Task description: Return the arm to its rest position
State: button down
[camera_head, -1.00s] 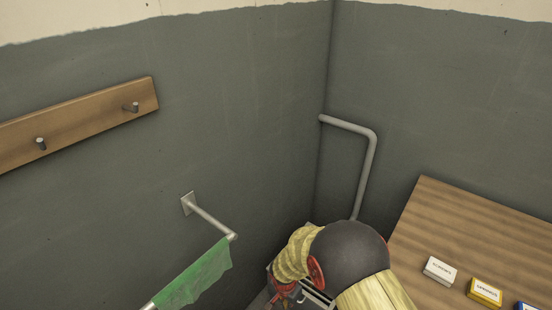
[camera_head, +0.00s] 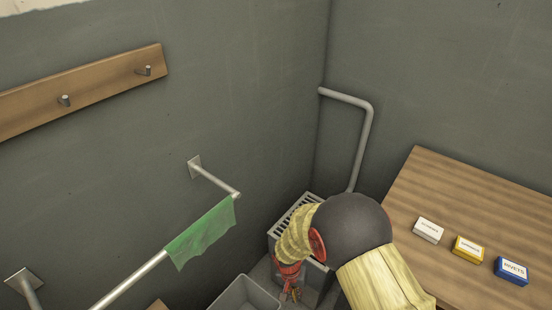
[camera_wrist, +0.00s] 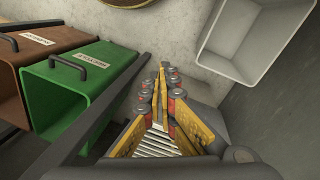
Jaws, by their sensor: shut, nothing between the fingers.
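My arm shows at the lower middle of the head view, with a dark round joint and yellowish covers. My gripper (camera_head: 291,293) hangs below it, small and partly hidden by the arm, in front of a grey slatted unit (camera_head: 292,218). In the wrist view my gripper (camera_wrist: 160,70) has its yellow fingers together at the tips, with nothing between them. It points down over the floor and touches nothing that I can see.
A grey bin (camera_head: 246,294) stands beside my gripper. A rail with a green cloth (camera_head: 203,234) is left; a wooden table (camera_head: 450,205) with small boxes is right. The wrist view shows a green container (camera_wrist: 70,88) and a brown one (camera_wrist: 38,50).

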jog(key=s+d+r+n+t, duration=0.1)
jog(key=s+d+r, duration=0.3)
jog(key=r, duration=1)
jog(key=s+d+r+n+t+y, duration=0.1)
jog(key=s+d+r+t, duration=0.2)
jog(key=r, duration=1.2)
jog(key=s+d+r+n+t, duration=0.1)
jog(key=s+d+r, duration=0.4)
jog(key=r, duration=1)
jog(key=shift+s+r+t+y, duration=0.25)
jog(key=shift+s+t+y, duration=0.2)
jog(key=shift+s, duration=0.8)
